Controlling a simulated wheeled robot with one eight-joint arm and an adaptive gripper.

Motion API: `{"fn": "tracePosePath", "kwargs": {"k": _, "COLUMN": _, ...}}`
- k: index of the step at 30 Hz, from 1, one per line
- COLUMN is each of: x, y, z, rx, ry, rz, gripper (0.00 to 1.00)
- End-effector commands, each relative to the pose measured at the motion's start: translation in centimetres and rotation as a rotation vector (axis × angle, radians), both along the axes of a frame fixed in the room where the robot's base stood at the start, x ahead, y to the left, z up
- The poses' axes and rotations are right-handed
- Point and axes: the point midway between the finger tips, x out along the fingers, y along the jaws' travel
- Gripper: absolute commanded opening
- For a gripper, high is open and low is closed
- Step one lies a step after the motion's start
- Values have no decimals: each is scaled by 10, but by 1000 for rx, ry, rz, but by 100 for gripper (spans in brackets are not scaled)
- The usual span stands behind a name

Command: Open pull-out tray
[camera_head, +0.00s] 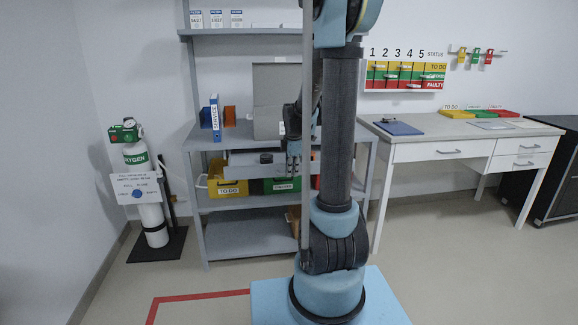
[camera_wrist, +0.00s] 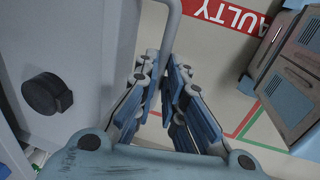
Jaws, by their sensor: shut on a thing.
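The pull-out tray (camera_head: 240,158) is a grey panel just under the shelf unit's worktop in the head view. In the wrist view its pale grey body (camera_wrist: 85,35) fills the left side, with a round black knob (camera_wrist: 47,93) on it. A curved grey bar handle (camera_wrist: 176,22) runs down from the top of the wrist view between my fingers. My gripper (camera_wrist: 164,62) is shut on this handle. In the head view my gripper (camera_head: 294,158) points down at the tray's front; my arm partly hides the tray's right part.
The shelf unit (camera_head: 205,180) holds a yellow bin (camera_head: 228,188) and a green bin (camera_head: 281,186) below the tray. An oxygen cylinder (camera_head: 147,195) stands to the left. A white desk (camera_head: 460,146) stands to the right. Open floor lies in front.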

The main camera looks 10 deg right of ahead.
Motion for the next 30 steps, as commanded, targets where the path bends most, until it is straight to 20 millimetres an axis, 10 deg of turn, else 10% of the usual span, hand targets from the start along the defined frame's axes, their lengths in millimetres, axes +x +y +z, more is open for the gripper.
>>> {"fn": "tracePosePath", "kwargs": {"k": 12, "x": -73, "y": 0, "z": 0, "rx": 0, "ry": 0, "rz": 0, "gripper": 0}}
{"fn": "tracePosePath", "kwargs": {"k": 30, "x": -92, "y": 0, "z": 0, "rx": 1, "ry": 0, "rz": 0, "gripper": 0}}
